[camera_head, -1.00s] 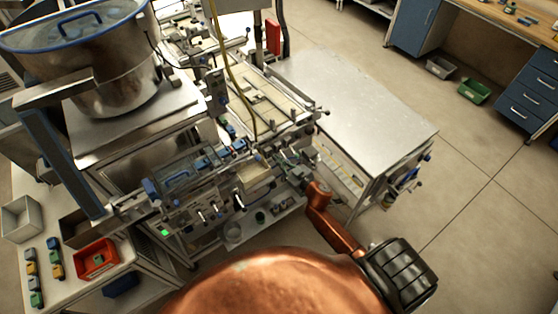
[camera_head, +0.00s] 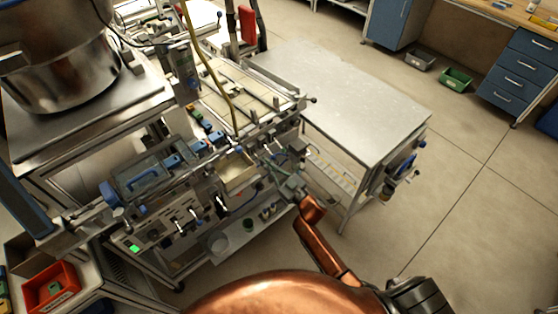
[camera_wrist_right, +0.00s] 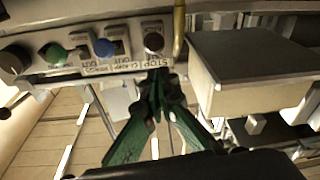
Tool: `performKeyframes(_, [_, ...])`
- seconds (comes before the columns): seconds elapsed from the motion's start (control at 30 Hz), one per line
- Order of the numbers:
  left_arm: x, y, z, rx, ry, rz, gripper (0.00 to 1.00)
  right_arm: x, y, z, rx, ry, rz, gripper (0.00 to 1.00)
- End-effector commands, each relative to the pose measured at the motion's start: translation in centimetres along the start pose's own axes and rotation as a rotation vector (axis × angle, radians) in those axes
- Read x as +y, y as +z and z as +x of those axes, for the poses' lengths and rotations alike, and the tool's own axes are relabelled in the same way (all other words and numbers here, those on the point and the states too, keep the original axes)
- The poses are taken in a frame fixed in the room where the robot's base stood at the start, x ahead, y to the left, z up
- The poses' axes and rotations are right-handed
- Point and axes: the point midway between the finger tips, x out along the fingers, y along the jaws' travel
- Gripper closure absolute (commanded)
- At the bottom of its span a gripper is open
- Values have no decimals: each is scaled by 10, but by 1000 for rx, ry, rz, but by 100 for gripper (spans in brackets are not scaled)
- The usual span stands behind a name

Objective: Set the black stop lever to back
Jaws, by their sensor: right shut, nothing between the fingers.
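In the right wrist view, a black round-ended lever (camera_wrist_right: 153,42) stands on a light control panel, above a label strip where STOP can be read. My right gripper (camera_wrist_right: 158,78) has green fingers, closed together with nothing between them. Their tips are just below this lever in the picture; whether they touch it I cannot tell. In the head view, my right gripper (camera_head: 274,166) is at the machine's near side, small and partly lost among its parts. The stop lever cannot be picked out there. My left gripper is not in view.
A blue knob (camera_wrist_right: 104,48), a green knob (camera_wrist_right: 54,53) and a dark knob (camera_wrist_right: 14,60) sit left along the panel. A box-shaped tray (camera_wrist_right: 250,85) is close right of my fingers.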

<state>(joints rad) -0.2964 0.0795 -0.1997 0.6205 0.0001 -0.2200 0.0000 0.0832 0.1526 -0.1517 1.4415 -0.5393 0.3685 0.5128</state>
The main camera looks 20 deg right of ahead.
Motion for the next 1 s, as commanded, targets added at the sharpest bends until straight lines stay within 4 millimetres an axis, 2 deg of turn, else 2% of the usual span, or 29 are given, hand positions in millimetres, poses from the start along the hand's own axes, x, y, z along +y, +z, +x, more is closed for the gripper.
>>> performKeyframes(0.13, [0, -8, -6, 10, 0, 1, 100, 2, -7, 1, -1, -1, -3, 100])
performKeyframes(0.33, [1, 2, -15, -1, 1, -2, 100, 4, -15, 1, -2, 1, -3, 100])
performKeyframes(0.6, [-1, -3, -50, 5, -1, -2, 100, 4, -51, 7, 0, -1, -3, 100])
performKeyframes(0.73, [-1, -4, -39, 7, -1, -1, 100, 1, -30, -27, -9, 1, -1, 100])
performKeyframes(1.0, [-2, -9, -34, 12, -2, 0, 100, -3, -17, -74, -5, -2, -2, 100])
